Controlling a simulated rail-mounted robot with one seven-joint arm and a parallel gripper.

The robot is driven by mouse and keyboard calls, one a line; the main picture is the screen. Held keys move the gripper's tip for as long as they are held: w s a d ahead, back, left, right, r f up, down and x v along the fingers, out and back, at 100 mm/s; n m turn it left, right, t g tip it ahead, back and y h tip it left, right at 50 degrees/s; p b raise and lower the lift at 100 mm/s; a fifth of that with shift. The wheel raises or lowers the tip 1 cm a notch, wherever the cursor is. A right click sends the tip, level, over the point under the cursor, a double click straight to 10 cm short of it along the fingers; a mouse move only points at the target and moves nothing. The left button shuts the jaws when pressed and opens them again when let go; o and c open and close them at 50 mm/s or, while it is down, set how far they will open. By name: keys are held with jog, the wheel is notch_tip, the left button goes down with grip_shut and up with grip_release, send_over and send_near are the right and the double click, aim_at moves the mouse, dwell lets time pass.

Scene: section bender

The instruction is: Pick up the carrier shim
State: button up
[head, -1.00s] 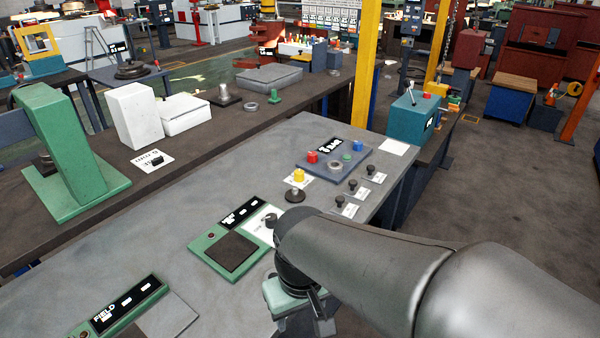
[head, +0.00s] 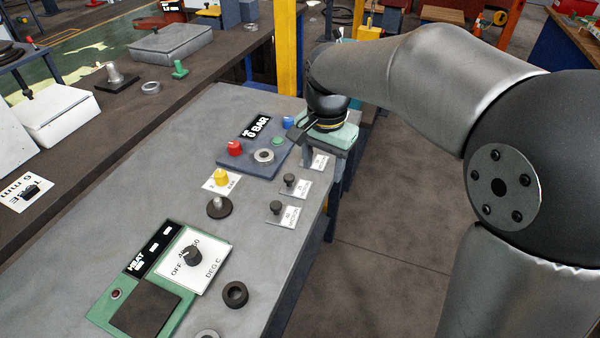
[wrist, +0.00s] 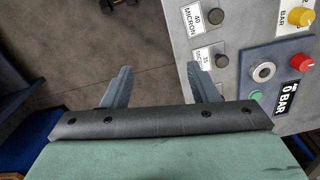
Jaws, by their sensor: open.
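My gripper (wrist: 161,82) is open and empty in the wrist view, its two dark fingers apart over the floor beside the bench edge. In the head view its pale green body (head: 338,136) is at the far right corner of the grey bench, and its fingertips are mostly hidden. I cannot tell which part is the carrier shim. Candidate small rings are a dark ring (head: 235,294) by the front edge, a cut-off metal ring (head: 207,334) near it, and a metal ring (head: 263,156) on the blue-grey 0 BAR panel, also in the wrist view (wrist: 264,72).
The grey bench (head: 120,210) carries a green HEAT panel (head: 180,313), a yellow knob (head: 221,177), a dark-based post (head: 219,207) and small black knobs on labelled plates, including the 40 micron plate (head: 282,217). A yellow post (head: 287,60) stands behind. Open floor (head: 385,250) lies to the right.

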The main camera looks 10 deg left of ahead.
jog(key=m, duration=0.2)
send_over(276, 204)
jog(key=f, duration=0.2)
notch_tip(276, 204, down, 10)
jog(key=shift+w+f+p, duration=0.15)
jog(key=shift+f+p, duration=0.1)
jog(key=shift+p, duration=0.35)
jog(key=shift+f+p, duration=0.8)
jog(key=shift+f, duration=2.2)
jog(key=c, duration=1.1)
